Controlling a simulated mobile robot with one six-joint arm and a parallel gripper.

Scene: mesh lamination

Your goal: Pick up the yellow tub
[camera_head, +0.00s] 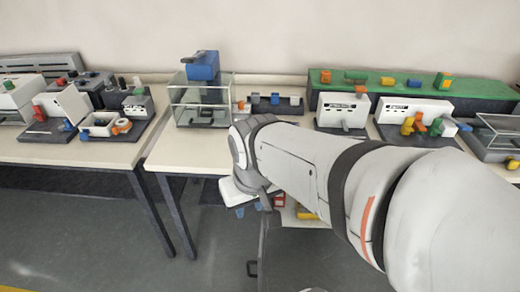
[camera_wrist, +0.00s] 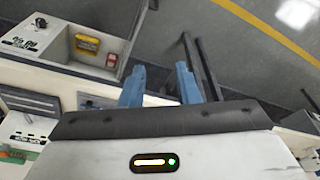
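A yellow tub (camera_wrist: 88,45) lies in an open light-walled box with a grey floor, at the upper left of the wrist view. In the head view a yellow piece (camera_head: 306,214), apparently the same tub, shows low beneath my arm, partly hidden by it. My gripper (camera_wrist: 160,82) has two blue fingers spread apart with nothing between them. It is outside the box, to the right of the tub in the wrist view. In the head view the blue fingertips (camera_head: 249,209) point down, left of the tub.
A red block (camera_wrist: 112,60) sits beside the tub in the box (camera_wrist: 70,72). The tables (camera_head: 70,150) behind carry several machines, a glass case (camera_head: 200,100) and a green stand (camera_head: 420,88). A dark table leg (camera_head: 175,215) stands left of my gripper. Open floor (camera_head: 80,225) lies at front left.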

